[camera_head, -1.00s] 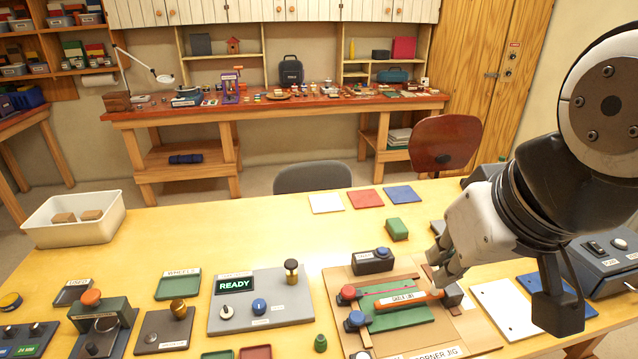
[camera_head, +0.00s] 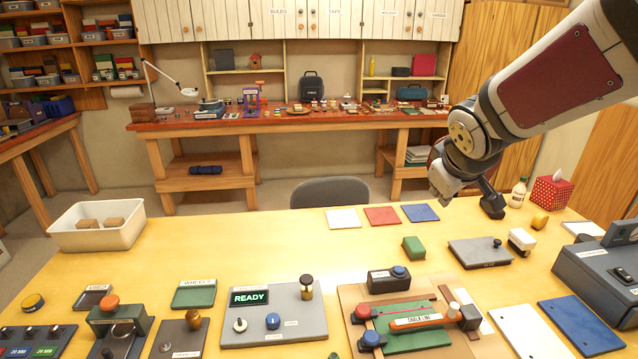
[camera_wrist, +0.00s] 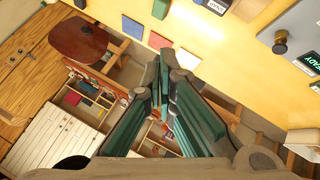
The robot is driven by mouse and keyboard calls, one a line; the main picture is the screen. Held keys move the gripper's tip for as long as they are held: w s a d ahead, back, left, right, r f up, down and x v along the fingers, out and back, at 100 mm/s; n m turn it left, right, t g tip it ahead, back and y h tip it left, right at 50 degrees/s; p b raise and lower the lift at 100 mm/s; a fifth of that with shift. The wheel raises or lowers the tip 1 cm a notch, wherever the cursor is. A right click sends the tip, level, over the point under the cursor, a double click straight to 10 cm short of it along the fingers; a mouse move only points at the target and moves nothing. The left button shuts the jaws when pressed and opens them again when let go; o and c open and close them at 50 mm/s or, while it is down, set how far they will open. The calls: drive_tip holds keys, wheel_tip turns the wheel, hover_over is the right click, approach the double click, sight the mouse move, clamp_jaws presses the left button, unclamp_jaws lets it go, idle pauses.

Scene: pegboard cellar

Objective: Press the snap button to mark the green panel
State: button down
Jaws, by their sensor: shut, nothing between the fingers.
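The green panel (camera_head: 418,338) lies in the jig on the table, with a reddish line visible along it. An orange bar labelled CHALK LINE (camera_head: 418,320) spans the panel. Behind it stands a small dark box (camera_head: 380,286) with a blue button (camera_head: 399,271) on top; its front label is too small to read. My gripper (camera_head: 440,196) is shut and empty, raised well behind and to the right of the button, near the table's back edge. In the wrist view my shut fingers (camera_wrist: 166,62) point towards the cards and away from the button.
White (camera_head: 343,218), red (camera_head: 382,215) and blue (camera_head: 420,212) cards lie at the back edge. A green block (camera_head: 413,247) lies between them and the jig. A grey panel showing READY (camera_head: 290,325) stands left of the jig.

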drive_tip(key=w+d+f+n+t+y, duration=0.15)
drive_tip(key=w+f+n, duration=0.25)
drive_tip(key=w+f, duration=0.65)
drive_tip(key=n+y, duration=0.3)
drive_tip(key=y, duration=0.1)
hover_over(397, 270)
wheel_tip(397, 270, down, 11)
drive_tip(key=shift+f, duration=0.2)
drive_tip(key=shift+w+h, duration=0.1)
drive_tip(key=shift+h, duration=0.15)
wheel_tip(397, 270, down, 7)
drive_tip(key=b, duration=0.4)
drive_tip(key=shift+w+f, duration=0.1)
drive_tip(key=shift+f, duration=0.1)
drive_tip(key=shift+f+b, duration=0.3)
drive_tip(key=shift+f, duration=0.35)
drive_tip(key=shift+f, duration=0.1)
drive_tip(key=shift+f, duration=0.35)
